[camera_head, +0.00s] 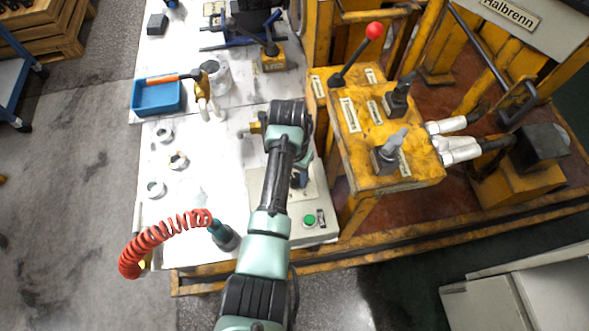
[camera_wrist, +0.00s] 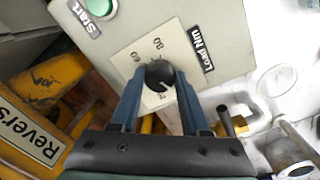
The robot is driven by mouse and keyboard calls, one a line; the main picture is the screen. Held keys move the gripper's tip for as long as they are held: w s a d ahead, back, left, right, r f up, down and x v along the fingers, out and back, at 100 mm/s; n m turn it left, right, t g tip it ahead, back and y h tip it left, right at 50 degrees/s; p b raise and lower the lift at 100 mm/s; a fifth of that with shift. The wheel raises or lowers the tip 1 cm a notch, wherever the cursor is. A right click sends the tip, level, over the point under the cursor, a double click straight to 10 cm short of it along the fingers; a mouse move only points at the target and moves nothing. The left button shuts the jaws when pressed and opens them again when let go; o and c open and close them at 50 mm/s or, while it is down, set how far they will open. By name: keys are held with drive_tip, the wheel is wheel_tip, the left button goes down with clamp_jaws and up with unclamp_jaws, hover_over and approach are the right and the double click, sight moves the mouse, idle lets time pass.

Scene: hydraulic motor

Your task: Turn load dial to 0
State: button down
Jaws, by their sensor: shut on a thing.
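The load dial (camera_wrist: 159,74) is a round black knob on a pale scale plate, beside a label reading "Load Nm" (camera_wrist: 201,49). It sits on the beige control box (camera_wrist: 165,22), which also shows in the head view (camera_head: 318,228). My gripper (camera_wrist: 160,79) has its two blue fingers on either side of the knob and is shut on it. Some scale numbers show around the knob, but they are small and partly covered. I cannot read the dial's setting for sure. In the head view my arm hides the dial.
A green start button (camera_head: 309,220) is on the same box. The yellow lever stand (camera_head: 364,130) with a red-knobbed lever stands close on the right. A blue bin (camera_head: 157,97), several white rings and a red coiled hose (camera_head: 160,237) are on the left.

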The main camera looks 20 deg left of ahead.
drive_tip(key=shift+n+p, duration=0.4)
drive_tip(key=shift+n, duration=0.4)
drive_tip(key=shift+c, duration=1.9)
unclamp_jaws()
wheel_tip(320, 180, up, 13)
drive_tip(key=shift+a+p, duration=0.3)
drive_tip(key=shift+a, duration=0.05)
